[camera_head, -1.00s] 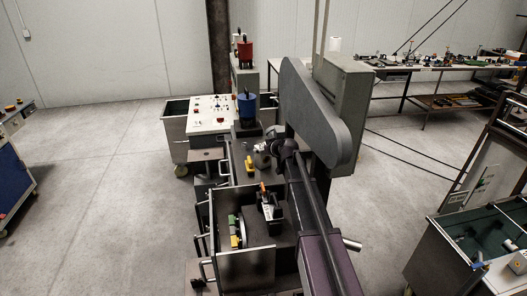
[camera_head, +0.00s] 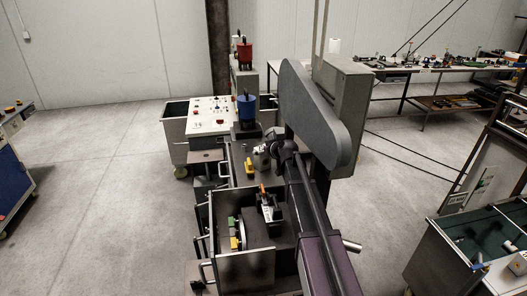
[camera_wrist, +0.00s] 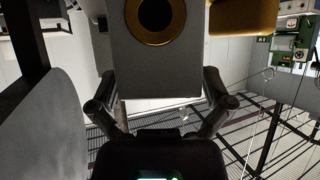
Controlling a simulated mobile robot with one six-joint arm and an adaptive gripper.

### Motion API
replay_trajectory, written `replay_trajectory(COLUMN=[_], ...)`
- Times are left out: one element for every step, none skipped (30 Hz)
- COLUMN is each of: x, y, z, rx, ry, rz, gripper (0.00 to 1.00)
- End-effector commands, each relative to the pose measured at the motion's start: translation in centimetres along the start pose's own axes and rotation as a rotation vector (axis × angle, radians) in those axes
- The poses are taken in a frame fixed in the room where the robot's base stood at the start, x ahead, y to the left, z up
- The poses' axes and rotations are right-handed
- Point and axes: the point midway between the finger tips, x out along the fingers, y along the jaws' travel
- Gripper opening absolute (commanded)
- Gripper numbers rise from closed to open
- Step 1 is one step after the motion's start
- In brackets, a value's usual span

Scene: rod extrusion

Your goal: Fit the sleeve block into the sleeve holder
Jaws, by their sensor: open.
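A grey block with a brass-ringed dark hole (camera_wrist: 158,65) fills the top middle of the wrist view; I take it for the sleeve block. My gripper (camera_wrist: 160,88) is open, with one dark finger on each side of the block's lower part. Whether either finger touches the block cannot be told. In the head view my gripper (camera_head: 264,156) is small, by the dark machine top, and its fingers are hard to make out. I cannot pick out the sleeve holder for certain in either view.
A yellow piece (camera_head: 249,166) lies just left of my gripper. An open-topped box (camera_head: 247,262) with small parts is in front. A blue canister (camera_head: 246,106) and a white control panel (camera_head: 208,114) stand behind. A tall grey housing (camera_head: 343,95) is at the right.

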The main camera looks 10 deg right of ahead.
Motion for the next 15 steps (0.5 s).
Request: replay_trajectory(x=[-0.7, -0.9, -1.4, -1.8, -2.2, -2.7, -3.2, -3.7, -4.3, -4.8, -5.3, -6.0, -6.5, -7.0, -7.7], y=[-0.1, -0.1, -0.1, -0.1, -0.1, -0.1, -0.1, -0.1, -0.1, -0.1, -0.1, -0.1, -0.2, -0.2, -0.2], z=[-0.1, -0.1, -0.1, -0.1, -0.1, -0.2, -0.2, -0.2, -0.2, -0.2, -0.2, -0.2, -0.2, -0.2, -0.2], rx=[0.000, 0.000, 0.000, 0.000, 0.000, 0.000, 0.001, 0.001, 0.002, 0.002, 0.001, 0.000, 0.000, 0.000, 0.000], ry=[0.000, 0.000, 0.000, 0.000, 0.000, 0.000, 0.000, 0.000, 0.000, 0.000, 0.000, 0.000, 0.000, 0.000, 0.000], rz=[0.000, 0.000, 0.000, 0.000, 0.000, 0.000, 0.000, 0.000, 0.001, 0.001, 0.001, 0.001, 0.001, 0.001, 0.000], gripper=[1.00, 1.00, 1.00, 1.00, 1.00, 1.00, 1.00, 1.00, 1.00, 1.00, 1.00, 1.00, 1.00, 1.00, 1.00])
